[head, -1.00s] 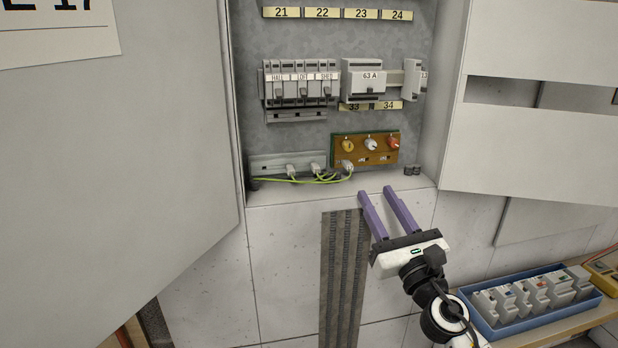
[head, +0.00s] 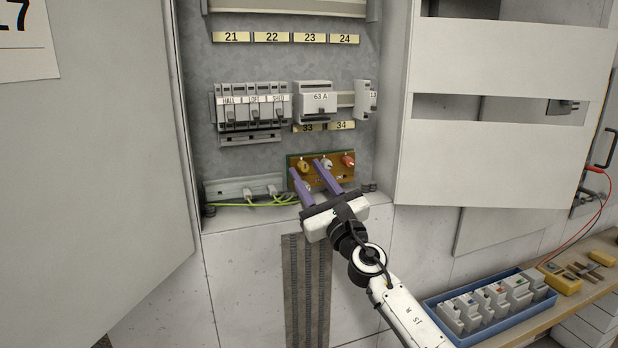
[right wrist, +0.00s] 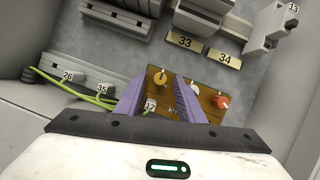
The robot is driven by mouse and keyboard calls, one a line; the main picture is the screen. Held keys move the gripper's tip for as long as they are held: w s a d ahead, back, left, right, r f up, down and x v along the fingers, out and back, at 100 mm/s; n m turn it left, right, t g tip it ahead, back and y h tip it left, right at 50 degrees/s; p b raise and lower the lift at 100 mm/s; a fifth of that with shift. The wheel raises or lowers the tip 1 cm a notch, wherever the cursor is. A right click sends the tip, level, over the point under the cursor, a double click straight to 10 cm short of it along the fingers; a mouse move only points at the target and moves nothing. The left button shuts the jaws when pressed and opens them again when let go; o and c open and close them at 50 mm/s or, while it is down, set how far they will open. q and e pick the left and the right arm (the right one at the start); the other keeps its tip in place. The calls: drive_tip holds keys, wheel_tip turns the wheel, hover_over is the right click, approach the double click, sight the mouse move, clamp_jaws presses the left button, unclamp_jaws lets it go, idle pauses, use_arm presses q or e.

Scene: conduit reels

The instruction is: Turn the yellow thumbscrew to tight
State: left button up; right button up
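The yellow thumbscrew (head: 304,166) is the left one of three knobs on an orange-brown board (head: 316,180) low in the cabinet. In the right wrist view the yellow thumbscrew (right wrist: 159,79) shows between my purple fingertips, just beyond them. My right gripper (head: 307,169) is open, with its fingers pointing up at the board. I see nothing held between the fingers, which also show in the right wrist view (right wrist: 160,82). Whether a finger touches the board, I cannot tell. My left gripper is not in view.
A white knob (head: 327,163) and a red knob (head: 348,160) sit close to the right of the yellow one. Green-yellow wires (head: 262,201) run to the board from the left. A plug labelled 12 (right wrist: 150,105) lies between the fingers in the wrist view. Cabinet doors stand on both sides.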

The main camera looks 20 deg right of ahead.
clamp_jaws()
